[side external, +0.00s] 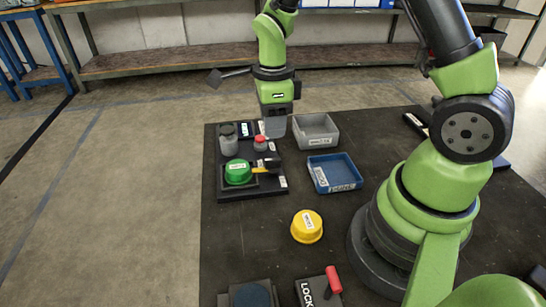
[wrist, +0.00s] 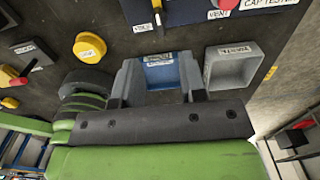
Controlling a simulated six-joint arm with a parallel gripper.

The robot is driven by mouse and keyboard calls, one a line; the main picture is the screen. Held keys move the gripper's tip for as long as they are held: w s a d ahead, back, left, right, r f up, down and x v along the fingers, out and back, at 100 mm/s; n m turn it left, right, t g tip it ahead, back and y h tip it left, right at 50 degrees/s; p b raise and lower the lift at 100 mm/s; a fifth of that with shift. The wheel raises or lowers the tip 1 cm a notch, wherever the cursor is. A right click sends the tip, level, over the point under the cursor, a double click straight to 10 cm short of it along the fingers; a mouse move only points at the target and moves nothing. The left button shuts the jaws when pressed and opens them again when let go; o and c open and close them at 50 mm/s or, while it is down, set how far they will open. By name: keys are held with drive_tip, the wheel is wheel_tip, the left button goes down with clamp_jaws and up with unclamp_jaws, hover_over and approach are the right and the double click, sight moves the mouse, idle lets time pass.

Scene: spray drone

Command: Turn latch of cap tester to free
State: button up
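The cap tester is a dark board (side external: 240,193) at the left of the mat in the side view. It carries a green round cap (side external: 238,172), a grey bottle-like part (side external: 228,140) and a red-topped part (side external: 261,142). A black lever with a yellow edge (side external: 266,164), possibly the latch, lies beside the green cap. Its exact angle is hard to tell. In the wrist view only the edge of the labelled board (wrist: 188,14) shows at the top. My gripper (side external: 274,128) hangs by the board's far right corner. Its fingers (wrist: 157,82) are apart, with nothing held.
A grey tray (side external: 331,143) and a blue tray (side external: 323,186) stand right of the board. A yellow cap (side external: 307,237) sits on the mat in front. A block labelled LOCK with a red handle (side external: 333,280) is at the front edge. Bare mat lies between them.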

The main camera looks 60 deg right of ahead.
sight(273, 159)
wheel_tip(273, 159, down, 10)
drive_tip(key=shift+r, duration=0.25)
clamp_jaws()
